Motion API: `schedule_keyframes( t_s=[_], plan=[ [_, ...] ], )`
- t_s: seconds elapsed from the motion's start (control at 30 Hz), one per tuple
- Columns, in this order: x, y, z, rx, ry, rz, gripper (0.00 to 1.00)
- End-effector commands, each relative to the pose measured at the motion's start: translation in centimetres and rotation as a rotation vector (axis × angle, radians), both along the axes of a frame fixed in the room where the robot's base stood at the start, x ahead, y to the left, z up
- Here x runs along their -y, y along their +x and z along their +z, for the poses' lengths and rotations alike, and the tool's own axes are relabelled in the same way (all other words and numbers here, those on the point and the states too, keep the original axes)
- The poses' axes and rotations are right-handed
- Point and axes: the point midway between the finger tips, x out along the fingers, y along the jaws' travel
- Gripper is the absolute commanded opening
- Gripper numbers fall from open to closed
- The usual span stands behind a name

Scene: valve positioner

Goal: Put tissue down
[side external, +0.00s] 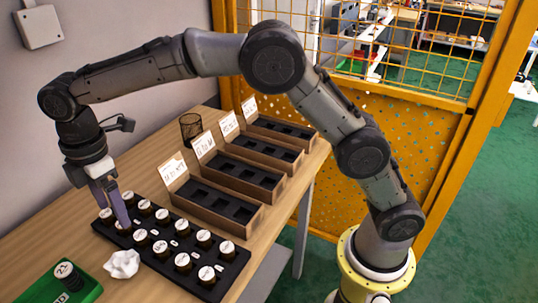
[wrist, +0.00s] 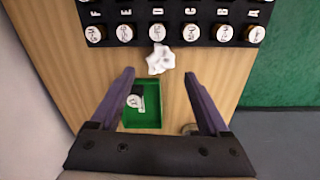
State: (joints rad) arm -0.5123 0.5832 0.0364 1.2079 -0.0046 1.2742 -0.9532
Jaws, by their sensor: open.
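A crumpled white tissue (side external: 122,264) lies on the wooden table beside the near long edge of the black rack, outside the gripper. In the wrist view the tissue (wrist: 160,59) sits just beyond the fingertips, close to the rack's edge; I cannot tell whether it touches the rack. My gripper (side external: 116,217) points down at the left end of the rack, and its fingers overlap bottles there in the side view. In the wrist view my gripper (wrist: 159,76) has its two purple fingers wide apart with nothing between them.
The black rack (side external: 190,268) holds several dark bottles with white caps. A green tray (side external: 87,291) with a white-capped bottle (side external: 65,270) stands at the lower left. Several brown boxes (side external: 228,215) with labels and a dark mesh cup (side external: 190,128) stand behind the rack.

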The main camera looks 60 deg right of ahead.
Motion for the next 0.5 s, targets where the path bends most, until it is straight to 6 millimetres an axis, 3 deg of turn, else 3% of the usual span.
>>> schedule_keyframes(
  t_s=[0.03,0.2,0.33,0.5],
  plan=[
    [1.8,-0.6,1.8,0.020,0.013,-0.060,0.79],
    [8.4,-4.2,6.6,0.085,0.063,-0.317,0.79],
    [13.1,-8.0,9.0,0.136,0.108,-0.520,0.79],
    [18.3,-14.0,10.4,0.200,0.171,-0.781,0.79]
  ],
)
